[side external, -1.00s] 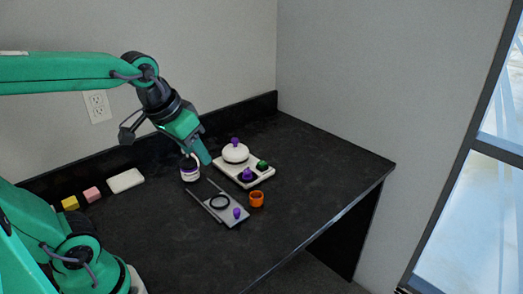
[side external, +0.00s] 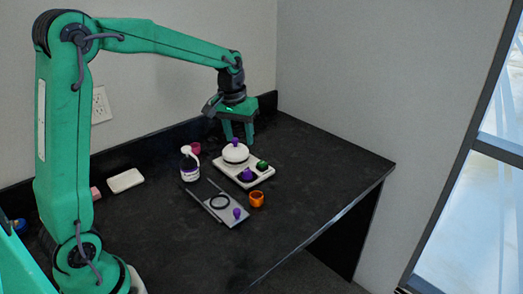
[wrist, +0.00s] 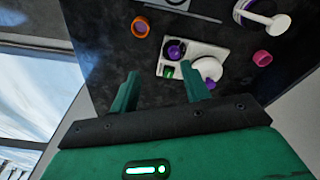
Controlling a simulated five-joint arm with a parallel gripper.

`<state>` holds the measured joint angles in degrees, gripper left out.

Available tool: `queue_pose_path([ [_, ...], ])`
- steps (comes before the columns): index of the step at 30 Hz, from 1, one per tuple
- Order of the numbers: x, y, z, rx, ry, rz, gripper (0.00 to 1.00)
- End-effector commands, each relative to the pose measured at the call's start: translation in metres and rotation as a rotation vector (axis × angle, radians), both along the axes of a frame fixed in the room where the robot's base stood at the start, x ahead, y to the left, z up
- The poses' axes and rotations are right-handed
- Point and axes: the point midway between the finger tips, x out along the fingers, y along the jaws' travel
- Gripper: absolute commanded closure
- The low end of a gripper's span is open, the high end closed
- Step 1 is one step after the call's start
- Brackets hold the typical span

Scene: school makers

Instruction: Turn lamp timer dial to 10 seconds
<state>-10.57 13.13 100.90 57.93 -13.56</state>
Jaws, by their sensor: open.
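A white base plate (side external: 262,171) carries a white dome with a purple knob (side external: 236,154), a purple dial (side external: 248,174) and a green block (side external: 262,165). In the wrist view the purple dial (wrist: 176,50) sits in a round dark recess, with the green block (wrist: 168,72) beside it. I cannot read any time marks on the dial. My gripper (side external: 239,141) points down behind the dome, apart from the dial.
An orange cup (side external: 257,199), a white-and-purple jar (side external: 189,172) and a pink cup (side external: 195,148) stand near. A white slab (side external: 126,180) lies left. The table's right side is clear.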

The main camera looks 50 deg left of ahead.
Motion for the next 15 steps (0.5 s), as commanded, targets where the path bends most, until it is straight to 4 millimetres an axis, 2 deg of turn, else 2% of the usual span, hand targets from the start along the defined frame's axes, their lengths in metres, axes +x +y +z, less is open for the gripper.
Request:
queue_pose_path([
  [6,0.032,0.022,-0.038,-0.017,0.061,0.071,0.53],
  [15,0.060,0.047,-0.086,-0.034,0.123,0.150,0.53],
])
